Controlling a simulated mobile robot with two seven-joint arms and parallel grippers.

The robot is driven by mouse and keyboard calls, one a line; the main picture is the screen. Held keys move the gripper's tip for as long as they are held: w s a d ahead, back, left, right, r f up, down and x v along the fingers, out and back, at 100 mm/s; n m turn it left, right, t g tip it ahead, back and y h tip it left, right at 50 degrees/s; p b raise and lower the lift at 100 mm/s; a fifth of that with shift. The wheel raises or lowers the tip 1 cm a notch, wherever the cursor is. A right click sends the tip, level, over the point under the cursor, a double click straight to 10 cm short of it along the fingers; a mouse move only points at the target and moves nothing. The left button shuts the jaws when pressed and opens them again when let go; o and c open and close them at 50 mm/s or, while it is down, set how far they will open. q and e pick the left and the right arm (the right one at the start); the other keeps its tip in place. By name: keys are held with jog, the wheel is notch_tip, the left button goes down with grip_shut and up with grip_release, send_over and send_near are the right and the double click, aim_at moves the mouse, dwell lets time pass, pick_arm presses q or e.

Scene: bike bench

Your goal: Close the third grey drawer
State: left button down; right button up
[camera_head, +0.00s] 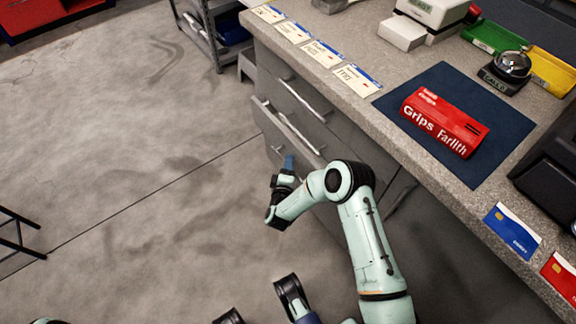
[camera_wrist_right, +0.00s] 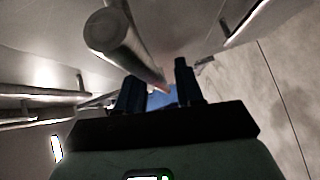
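The grey drawer cabinet stands under the speckled counter in the head view. Its upper drawer front (camera_head: 284,76) looks flush. A lower drawer (camera_head: 285,125) with a bar handle stands out from the cabinet. The drawer fronts below it are partly hidden by my right arm, so I cannot tell how far they stand out. My right gripper (camera_head: 288,163) is low in front of the cabinet, by the lower drawers. In the right wrist view its two dark fingers (camera_wrist_right: 160,88) are apart, and a round grey bar end (camera_wrist_right: 105,30) is close by. My left gripper is not clearly in view.
The counter holds a red box (camera_head: 445,120) on a dark blue mat (camera_head: 500,110), cards (camera_head: 355,78), a bell (camera_head: 510,67) and trays. A grey shelf rack (camera_head: 212,35) stands beyond the cabinet. The floor to the left is mostly clear, with dark stool legs (camera_head: 20,232) at the edge.

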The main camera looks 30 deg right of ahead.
aim_at(298, 161)
grip_shut()
jog(key=d, duration=0.4)
jog(key=shift+w+d+p, duration=0.1)
jog(key=shift+w+p, duration=0.1)
jog(key=shift+p, duration=0.1)
pick_arm(q)
jog(key=shift+w+r, duration=0.45)
jog(key=shift+w, duration=0.1)
pick_arm(e)
jog(key=shift+d, duration=0.25)
grip_release()
jog(key=shift+d+r, duration=0.1)
